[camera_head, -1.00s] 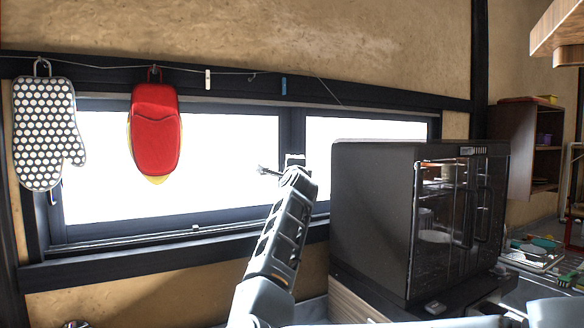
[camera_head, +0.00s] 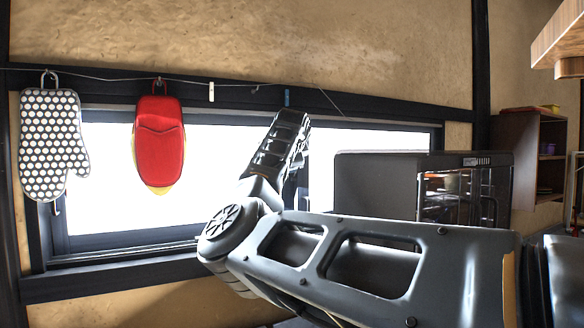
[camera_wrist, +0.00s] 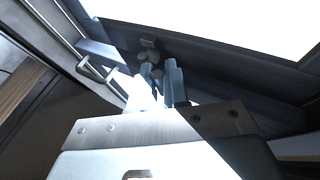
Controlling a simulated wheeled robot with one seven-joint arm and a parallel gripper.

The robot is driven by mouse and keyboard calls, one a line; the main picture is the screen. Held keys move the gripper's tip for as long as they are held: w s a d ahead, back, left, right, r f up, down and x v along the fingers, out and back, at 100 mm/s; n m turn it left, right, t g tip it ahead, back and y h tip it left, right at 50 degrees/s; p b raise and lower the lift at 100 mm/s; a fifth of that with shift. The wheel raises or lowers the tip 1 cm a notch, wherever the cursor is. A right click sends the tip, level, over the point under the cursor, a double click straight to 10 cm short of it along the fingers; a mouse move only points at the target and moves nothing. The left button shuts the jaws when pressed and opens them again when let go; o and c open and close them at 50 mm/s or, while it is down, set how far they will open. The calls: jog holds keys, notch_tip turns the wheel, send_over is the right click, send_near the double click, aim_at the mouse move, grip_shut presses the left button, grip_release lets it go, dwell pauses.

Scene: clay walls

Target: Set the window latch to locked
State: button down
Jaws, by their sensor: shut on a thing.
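The window (camera_head: 215,165) is a wide, dark-framed sliding window with bright panes. In the wrist view, the window latch (camera_wrist: 148,57) is a small dark rounded piece on the dark frame bar. My gripper (camera_wrist: 160,72) has its two bluish fingers closed around the latch at their tips. The fingers partly cover the latch, so its exact angle cannot be told. In the head view, my arm stands in front of the middle of the window and hides the gripper and the latch.
A dotted oven mitt (camera_head: 52,145) and a red mitt (camera_head: 158,140) hang from a wire at the left. A black glass-fronted cabinet (camera_head: 375,185) stands close to the right of my arm. A wooden shelf (camera_head: 535,155) is at the far right.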

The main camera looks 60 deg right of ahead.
jog(key=shift+w, duration=0.1)
dwell(0.5)
jog(key=c, duration=1.2)
grip_release()
jog(key=shift+d, duration=0.1)
jog(key=b+v, duration=0.2)
jog(key=v, duration=0.5)
jog(key=shift+a+r, duration=0.3)
